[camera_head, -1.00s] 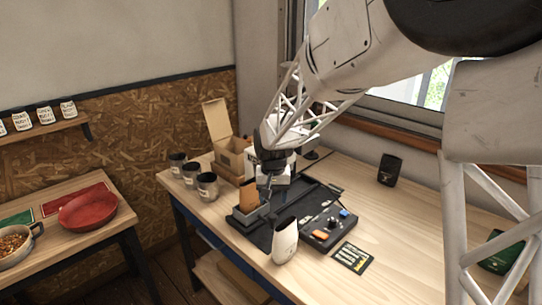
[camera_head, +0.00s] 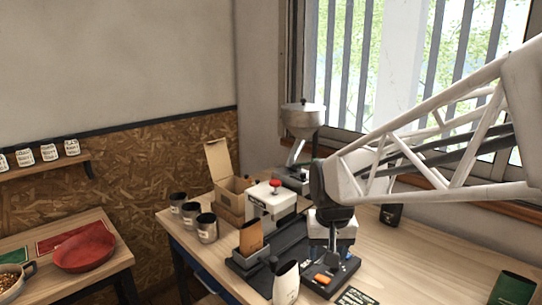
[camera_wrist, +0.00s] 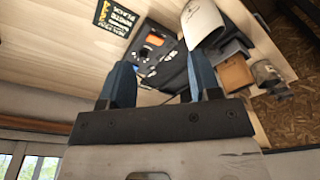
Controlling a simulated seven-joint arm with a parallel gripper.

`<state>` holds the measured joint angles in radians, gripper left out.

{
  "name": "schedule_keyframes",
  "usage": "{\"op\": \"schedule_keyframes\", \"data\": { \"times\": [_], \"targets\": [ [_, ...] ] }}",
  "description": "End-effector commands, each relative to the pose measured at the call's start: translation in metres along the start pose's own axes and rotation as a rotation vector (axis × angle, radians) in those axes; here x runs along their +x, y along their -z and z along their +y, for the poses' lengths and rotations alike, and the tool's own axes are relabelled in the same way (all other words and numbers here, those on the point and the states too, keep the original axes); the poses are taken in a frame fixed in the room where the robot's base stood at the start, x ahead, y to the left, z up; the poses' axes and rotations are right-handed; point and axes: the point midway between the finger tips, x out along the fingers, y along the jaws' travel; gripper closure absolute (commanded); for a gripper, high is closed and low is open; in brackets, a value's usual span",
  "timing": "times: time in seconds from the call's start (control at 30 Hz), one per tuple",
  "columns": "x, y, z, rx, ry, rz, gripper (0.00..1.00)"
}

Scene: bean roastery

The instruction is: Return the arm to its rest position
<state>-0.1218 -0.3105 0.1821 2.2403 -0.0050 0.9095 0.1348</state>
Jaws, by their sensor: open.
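My gripper (camera_head: 333,245) is over the wooden table in the head view, below the white lattice arm, close to the black machine. In the wrist view its two blue fingers (camera_wrist: 160,78) stand apart with nothing between them. A control panel (camera_wrist: 150,50) with an orange button lies beyond the fingers. The white cup-like vessel (camera_head: 286,283) stands on the table, left of the gripper in the head view, and it also shows in the wrist view (camera_wrist: 203,20). A brown pouch (camera_head: 251,238) stands upright on the black tray (camera_head: 240,262).
A white device (camera_head: 270,203) with a red knob, an open cardboard box (camera_head: 232,190) and several dark cups (camera_head: 207,228) stand behind the tray. A metal hopper (camera_head: 302,117) stands by the window. A red bowl (camera_head: 84,252) sits on the left table. The right tabletop is mostly clear.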

Motion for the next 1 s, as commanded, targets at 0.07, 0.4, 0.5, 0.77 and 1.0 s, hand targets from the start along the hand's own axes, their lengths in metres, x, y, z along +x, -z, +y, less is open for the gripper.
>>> {"op": "schedule_keyframes", "data": {
  "times": [0.07,0.4,0.5,0.77,1.0],
  "targets": [
    [-0.008,-0.018,0.009,0.003,0.0,0.014,0.43],
    [-0.027,-0.092,0.039,0.006,-0.006,0.059,0.43],
    [-0.03,-0.114,0.046,0.007,-0.009,0.073,0.43],
    [-0.032,-0.162,0.059,0.009,-0.016,0.102,0.43],
    [-0.03,-0.181,0.064,0.008,-0.019,0.112,0.43]
  ]
}}
